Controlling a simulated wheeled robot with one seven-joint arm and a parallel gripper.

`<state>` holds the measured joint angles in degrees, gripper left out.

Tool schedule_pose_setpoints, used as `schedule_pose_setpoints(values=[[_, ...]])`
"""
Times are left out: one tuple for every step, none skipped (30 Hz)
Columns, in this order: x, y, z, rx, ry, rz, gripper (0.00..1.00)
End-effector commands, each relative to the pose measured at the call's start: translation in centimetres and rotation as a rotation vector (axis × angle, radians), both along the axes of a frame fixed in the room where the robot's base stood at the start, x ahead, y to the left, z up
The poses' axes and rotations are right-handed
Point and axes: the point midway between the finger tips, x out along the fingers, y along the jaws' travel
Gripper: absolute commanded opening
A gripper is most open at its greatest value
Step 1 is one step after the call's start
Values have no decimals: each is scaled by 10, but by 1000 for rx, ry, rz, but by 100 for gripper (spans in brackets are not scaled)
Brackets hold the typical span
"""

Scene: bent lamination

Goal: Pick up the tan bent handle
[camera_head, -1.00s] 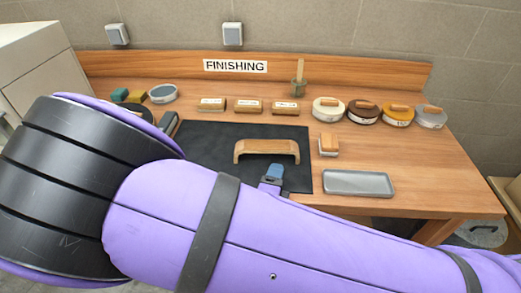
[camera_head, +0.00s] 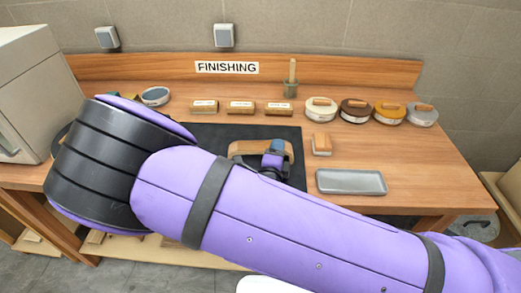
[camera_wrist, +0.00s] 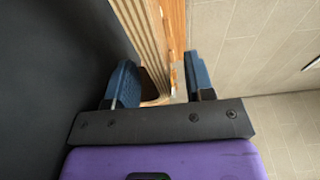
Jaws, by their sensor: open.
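The tan bent handle (camera_head: 242,148) stands on the black mat on the bench, with part of it hidden behind my gripper and arm. My gripper (camera_head: 277,147) is open at the handle's right part in the head view. In the wrist view, layered wood that looks like the handle (camera_wrist: 145,35) runs between the two blue fingers of my gripper (camera_wrist: 160,75). The left finger is close beside the wood. I cannot tell whether either finger touches it.
The black mat (camera_head: 215,132) lies under the handle. A grey tray (camera_head: 350,191) and a small wooden-topped block (camera_head: 321,144) lie to the right. Wooden blocks (camera_head: 240,108), a cup (camera_head: 290,88) and several round tins (camera_head: 355,111) line the back.

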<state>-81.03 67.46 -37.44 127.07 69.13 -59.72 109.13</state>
Motion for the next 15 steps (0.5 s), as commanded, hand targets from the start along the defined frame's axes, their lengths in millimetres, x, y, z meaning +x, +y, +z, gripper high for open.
schedule_pose_setpoints(values=[[1, 0, 0, 0, 1, 1, 49], [1, 0, 0, 0, 1, 1, 49], [1, 0, 0, 0, 1, 1, 49], [1, 0, 0, 0, 1, 1, 49], [1, 0, 0, 0, 1, 1, 49], [0, 0, 0, 0, 1, 1, 44], [0, 0, 0, 0, 1, 1, 37], [0, 0, 0, 0, 1, 1, 30], [0, 0, 0, 0, 1, 1, 21], [0, 0, 0, 0, 1, 1, 14], [0, 0, 0, 0, 1, 1, 7], [0, 0, 0, 0, 1, 1, 4], [0, 0, 0, 0, 1, 1, 3], [0, 0, 0, 0, 1, 1, 3], [0, 0, 0, 0, 1, 1, 3]])
